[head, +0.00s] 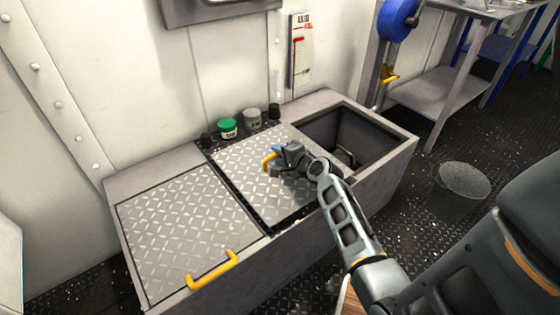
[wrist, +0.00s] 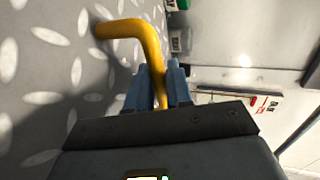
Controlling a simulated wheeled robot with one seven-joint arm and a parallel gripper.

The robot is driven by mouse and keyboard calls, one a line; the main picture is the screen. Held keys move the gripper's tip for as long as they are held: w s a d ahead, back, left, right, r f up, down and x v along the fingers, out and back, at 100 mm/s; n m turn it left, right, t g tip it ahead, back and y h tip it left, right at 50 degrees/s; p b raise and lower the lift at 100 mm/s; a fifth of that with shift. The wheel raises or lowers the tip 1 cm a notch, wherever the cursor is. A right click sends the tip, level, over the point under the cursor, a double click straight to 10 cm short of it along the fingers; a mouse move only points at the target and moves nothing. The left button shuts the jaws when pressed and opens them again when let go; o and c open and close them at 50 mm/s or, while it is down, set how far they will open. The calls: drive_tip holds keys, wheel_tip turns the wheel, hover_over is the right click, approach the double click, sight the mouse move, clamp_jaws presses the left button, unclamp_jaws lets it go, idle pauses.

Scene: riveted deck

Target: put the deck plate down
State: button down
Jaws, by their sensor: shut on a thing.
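The deck plate (head: 245,178) is a grey diamond-tread panel with a yellow handle (head: 268,161). It is over the middle of the grey locker (head: 180,292), left of an open compartment (head: 350,128). A dark band shows along its left edge; I cannot tell whether it touches the locker top. My gripper (head: 276,153) is shut on its handle. In the wrist view the blue fingers (wrist: 157,88) pinch the yellow handle (wrist: 130,28), with the plate's tread (wrist: 45,70) at left.
A second tread plate (head: 175,230) with a yellow handle (head: 213,270) lies on the locker's left. A green-lidded jar (head: 228,128) and a grey-lidded jar (head: 252,118) stand behind the held plate by the wall.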

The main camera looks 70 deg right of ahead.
drive_tip(key=shift+f+b, duration=0.4)
drive_tip(key=shift+f, duration=0.7)
drive_tip(key=c, duration=1.5)
unclamp_jaws()
drive_tip(key=shift+f, duration=0.3)
drive_tip(key=o, duration=0.5)
drive_tip(key=shift+r, duration=0.1)
